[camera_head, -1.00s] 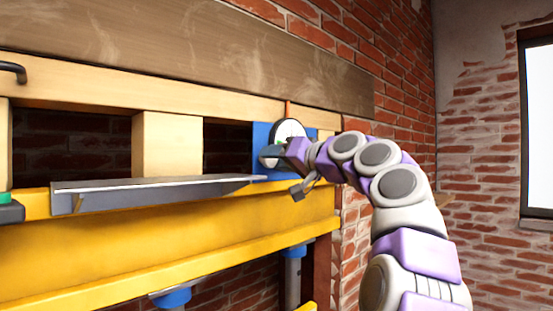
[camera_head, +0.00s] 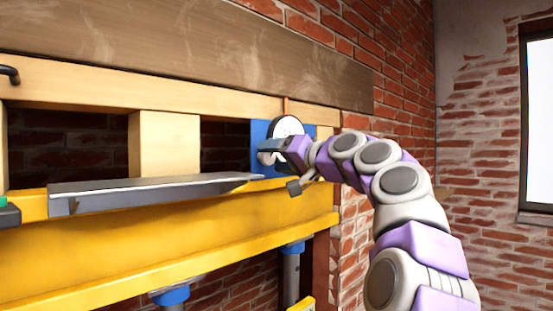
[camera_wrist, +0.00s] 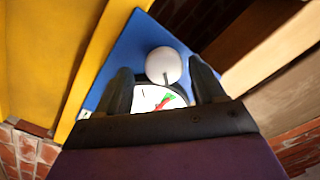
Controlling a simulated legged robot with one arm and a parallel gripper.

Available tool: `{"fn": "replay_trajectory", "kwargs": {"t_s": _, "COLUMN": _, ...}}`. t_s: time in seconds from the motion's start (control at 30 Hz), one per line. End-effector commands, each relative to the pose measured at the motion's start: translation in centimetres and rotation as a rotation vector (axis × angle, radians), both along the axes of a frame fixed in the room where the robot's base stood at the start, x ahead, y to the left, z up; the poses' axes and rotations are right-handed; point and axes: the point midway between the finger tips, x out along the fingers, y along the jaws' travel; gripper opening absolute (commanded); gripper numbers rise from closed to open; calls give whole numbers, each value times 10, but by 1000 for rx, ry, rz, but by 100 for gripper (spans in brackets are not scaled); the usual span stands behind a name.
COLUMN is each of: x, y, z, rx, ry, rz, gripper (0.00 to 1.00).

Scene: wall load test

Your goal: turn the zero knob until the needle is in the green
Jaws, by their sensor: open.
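The white round zero knob (camera_wrist: 163,65) sits on a blue panel (camera_wrist: 117,62) in the wrist view, between and just beyond the tips of my open gripper (camera_wrist: 162,82). The white dial (camera_wrist: 152,98) lies behind the fingers, partly covered by my gripper. A red needle and a green patch (camera_wrist: 168,102) show close together on it; I cannot tell exactly how they line up. In the head view my gripper (camera_head: 268,152) is in front of the blue panel (camera_head: 259,135), covering the lower part of the dial (camera_head: 287,126).
A yellow beam (camera_head: 150,243) runs below the panel, with a grey metal shelf (camera_head: 150,188) to the left. Wooden framing (camera_head: 165,145) and a brown board (camera_head: 190,50) stand against the brick wall. Blue-topped jacks (camera_head: 172,296) are below. Free room lies right of my arm.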

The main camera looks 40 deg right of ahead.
Motion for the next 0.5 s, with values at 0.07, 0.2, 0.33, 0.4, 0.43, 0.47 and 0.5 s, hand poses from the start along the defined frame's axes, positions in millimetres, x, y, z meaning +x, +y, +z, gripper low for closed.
{"fn": "replay_trajectory", "kwargs": {"t_s": 0.07, "x": 0, "y": 1, "z": 0, "rx": -1, "ry": 0, "rz": 0, "gripper": 69}}
{"fn": "replay_trajectory", "kwargs": {"t_s": 0.2, "x": -6, "y": 1, "z": 0, "rx": -1, "ry": -1, "rz": 0, "gripper": 69}}
{"fn": "replay_trajectory", "kwargs": {"t_s": 0.33, "x": -23, "y": -1, "z": 0, "rx": -1, "ry": -2, "rz": -1, "gripper": 69}}
{"fn": "replay_trajectory", "kwargs": {"t_s": 0.4, "x": -38, "y": -2, "z": -1, "rx": -2, "ry": -2, "rz": 1, "gripper": 69}}
{"fn": "replay_trajectory", "kwargs": {"t_s": 0.43, "x": -45, "y": -2, "z": -1, "rx": -2, "ry": -2, "rz": 1, "gripper": 69}}
{"fn": "replay_trajectory", "kwargs": {"t_s": 0.47, "x": -52, "y": -3, "z": 0, "rx": -1, "ry": -4, "rz": 1, "gripper": 69}}
{"fn": "replay_trajectory", "kwargs": {"t_s": 0.5, "x": -62, "y": -4, "z": 0, "rx": -1, "ry": -6, "rz": 0, "gripper": 69}}
